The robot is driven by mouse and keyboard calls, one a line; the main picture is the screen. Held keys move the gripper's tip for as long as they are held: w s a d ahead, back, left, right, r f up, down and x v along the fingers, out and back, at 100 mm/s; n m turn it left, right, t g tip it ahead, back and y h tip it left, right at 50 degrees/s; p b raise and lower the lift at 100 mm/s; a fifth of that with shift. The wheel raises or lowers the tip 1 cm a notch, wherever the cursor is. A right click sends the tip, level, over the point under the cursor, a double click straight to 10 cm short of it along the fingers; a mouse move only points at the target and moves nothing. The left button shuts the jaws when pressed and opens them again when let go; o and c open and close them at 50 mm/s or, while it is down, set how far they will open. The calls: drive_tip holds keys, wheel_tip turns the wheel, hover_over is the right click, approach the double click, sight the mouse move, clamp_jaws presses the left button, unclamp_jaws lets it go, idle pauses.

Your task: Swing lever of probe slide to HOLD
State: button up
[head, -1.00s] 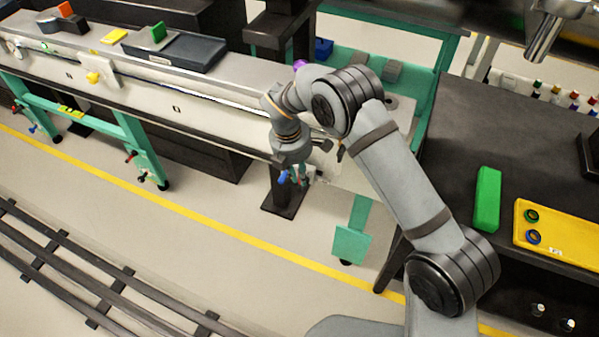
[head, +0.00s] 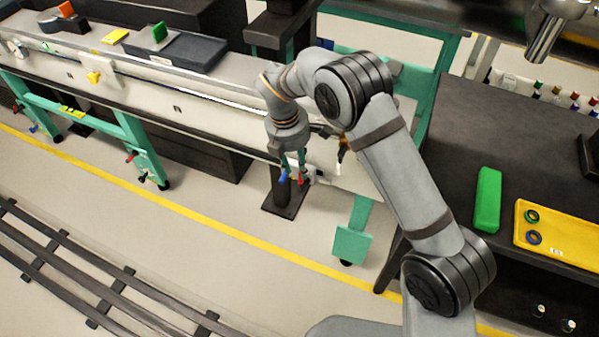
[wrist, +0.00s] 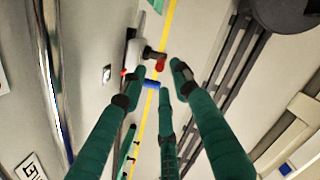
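My gripper (head: 292,172) hangs fingers-down at the right end of the long bench. In the wrist view my gripper (wrist: 157,88) has its green fingers spread, with nothing seen held between them. A red-tipped handle with a dark stem (wrist: 160,65) and a blue handle (wrist: 151,84) show around the fingertips; I cannot tell whether they touch. In the head view the blue handle (head: 283,178) and a red handle (head: 302,178) show just below the fingers. I cannot tell which part is the probe slide's lever, and no HOLD mark is legible.
The long bench (head: 210,112) runs left, with a yellow knob (head: 94,77) on its front and a dark tray (head: 185,50) on top. A dark table (head: 455,150) at right carries a green block (head: 487,200) and a yellow tray (head: 570,240).

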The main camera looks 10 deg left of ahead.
sight(301, 183)
wheel_tip(301, 183, up, 7)
drive_tip(key=shift+s+a+f, duration=0.15)
drive_tip(key=shift+s+a, duration=0.2)
drive_tip(key=shift+f, duration=0.15)
drive_tip(key=f, duration=0.4)
drive_tip(key=w+d+f, duration=0.1)
drive_tip(key=f, duration=0.7)
drive_tip(key=shift+w+d+b, duration=0.15)
drive_tip(key=shift+d+b, duration=0.1)
drive_tip(key=shift+b, duration=0.4)
drive_tip(key=shift+d+r+y, duration=0.1)
drive_tip(key=shift+r+y, duration=0.05)
drive_tip(key=shift+y, duration=0.15)
drive_tip(key=shift+r, duration=0.15)
